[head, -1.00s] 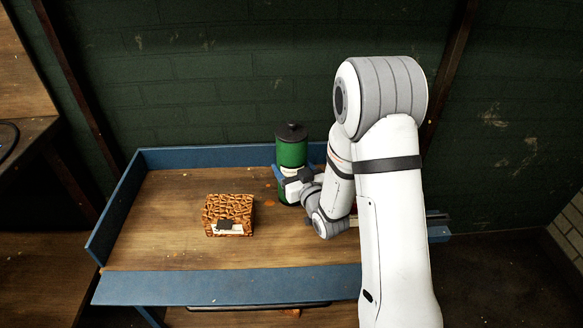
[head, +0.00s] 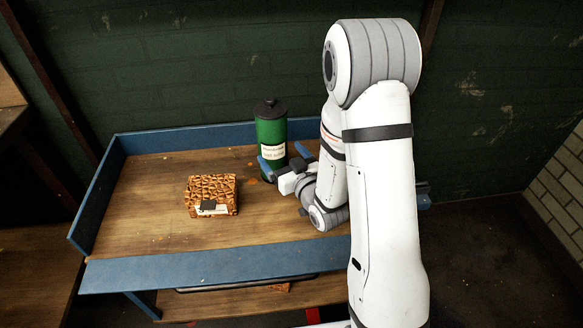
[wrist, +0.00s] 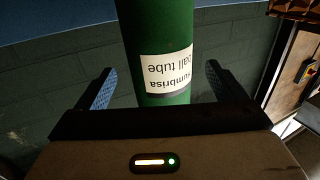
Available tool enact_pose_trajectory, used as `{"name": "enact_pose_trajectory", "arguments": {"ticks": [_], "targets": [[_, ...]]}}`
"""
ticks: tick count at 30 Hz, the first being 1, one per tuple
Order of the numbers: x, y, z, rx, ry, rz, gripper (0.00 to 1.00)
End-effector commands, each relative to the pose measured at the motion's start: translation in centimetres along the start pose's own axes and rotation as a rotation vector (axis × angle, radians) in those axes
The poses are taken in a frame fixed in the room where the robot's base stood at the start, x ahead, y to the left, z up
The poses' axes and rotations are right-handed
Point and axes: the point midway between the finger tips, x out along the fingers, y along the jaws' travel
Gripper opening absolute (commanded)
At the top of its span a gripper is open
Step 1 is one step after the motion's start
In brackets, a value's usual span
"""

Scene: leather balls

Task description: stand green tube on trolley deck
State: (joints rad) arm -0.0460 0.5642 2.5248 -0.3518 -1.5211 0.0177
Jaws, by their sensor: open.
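The green tube (head: 271,130), with a black cap and a white label, stands upright on the wooden trolley deck (head: 150,225), near the back blue wall. My gripper (head: 282,157) is open just in front of the tube and to its right, with its blue fingers pointing towards it. In the wrist view, the tube (wrist: 160,25) and its label, upside down, appear centred between the two spread fingers, with clear gaps on both sides. The lower part of the tube in that view is hidden by my gripper's body.
A brown patterned box (head: 212,194) with a dark piece and white label sits on the deck, left of the tube. Blue walls (head: 95,200) edge the deck. The left deck is clear; my arm hides the right part.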

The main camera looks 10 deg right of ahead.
Motion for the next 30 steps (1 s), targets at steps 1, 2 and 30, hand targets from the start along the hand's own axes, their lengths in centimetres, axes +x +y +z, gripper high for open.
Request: {"name": "enact_pose_trajectory", "arguments": {"ticks": [1, 2, 30], "targets": [[-0.5, 0.1, -0.4, 0.002, -0.005, 0.001, 0.91], [-0.5, 0.1, -0.6, 0.002, -0.005, 0.0, 0.91], [-6.0, 0.1, -0.1, -0.002, -0.005, 0.002, 0.91]]}}
